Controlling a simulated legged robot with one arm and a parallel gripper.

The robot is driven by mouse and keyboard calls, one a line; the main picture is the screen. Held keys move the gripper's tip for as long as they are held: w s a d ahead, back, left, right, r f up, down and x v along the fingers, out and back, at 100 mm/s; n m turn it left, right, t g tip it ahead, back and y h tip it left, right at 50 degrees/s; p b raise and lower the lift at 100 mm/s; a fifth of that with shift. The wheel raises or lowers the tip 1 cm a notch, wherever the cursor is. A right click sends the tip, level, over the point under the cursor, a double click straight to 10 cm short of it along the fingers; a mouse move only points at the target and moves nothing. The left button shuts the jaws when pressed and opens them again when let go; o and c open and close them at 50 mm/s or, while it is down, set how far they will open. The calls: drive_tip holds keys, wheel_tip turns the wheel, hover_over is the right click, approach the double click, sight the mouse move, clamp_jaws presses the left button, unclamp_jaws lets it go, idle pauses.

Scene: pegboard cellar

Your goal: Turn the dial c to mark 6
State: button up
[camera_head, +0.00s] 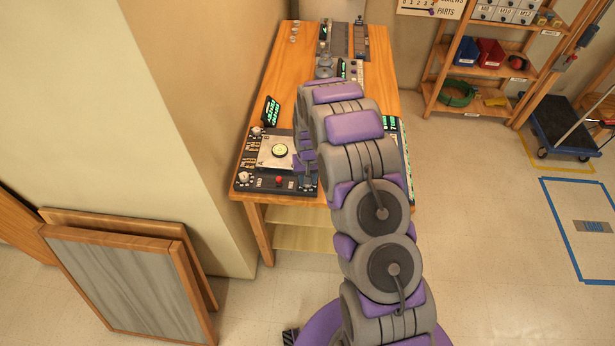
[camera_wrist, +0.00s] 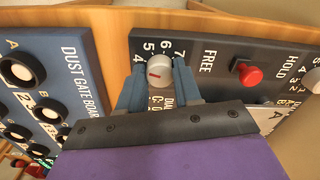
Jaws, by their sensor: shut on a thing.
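Dial c (camera_wrist: 158,74) is a white round knob with a short red pointer line, on a dark panel in the wrist view. White marks 4, 5, 6 and 7 curve around its far side. The red line lies toward the picture's left, on the side of the lower marks; its exact reading is unclear. My gripper (camera_wrist: 160,88) has its two blue-grey fingers on either side of the knob, shut on it. The lower marks and part of the label are hidden by the fingers. In the head view my gripper (camera_head: 306,178) is at the panel's front right, and the dial is hidden.
The dust gate board (camera_wrist: 72,45) with black-ringed knobs is at left. In the head view, the wooden bench (camera_head: 290,85) stands against a wall, with other white knobs on the front panel (camera_head: 262,184).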

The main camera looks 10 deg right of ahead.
drive_tip(key=m, duration=0.5)
drive_tip(key=shift+w+r+m, duration=0.1)
drive_tip(key=shift+m, duration=0.2)
drive_tip(key=m, duration=0.4)
drive_tip(key=m+b, duration=0.1)
drive_tip(key=m, duration=0.4)
drive_tip(key=shift+m, duration=0.4)
drive_tip(key=shift+a+m+b, duration=0.1)
drive_tip(key=shift+m+b, duration=0.85)
drive_tip(key=shift+m, duration=1.35)
drive_tip(key=o, duration=1)
drive_tip(key=shift+o, duration=0.2)
wheel_tip(320, 180, up, 17)
drive_tip(key=p, duration=0.1)
drive_tip(key=shift+s+a, duration=0.15)
drive_tip(key=shift+s, duration=0.05)
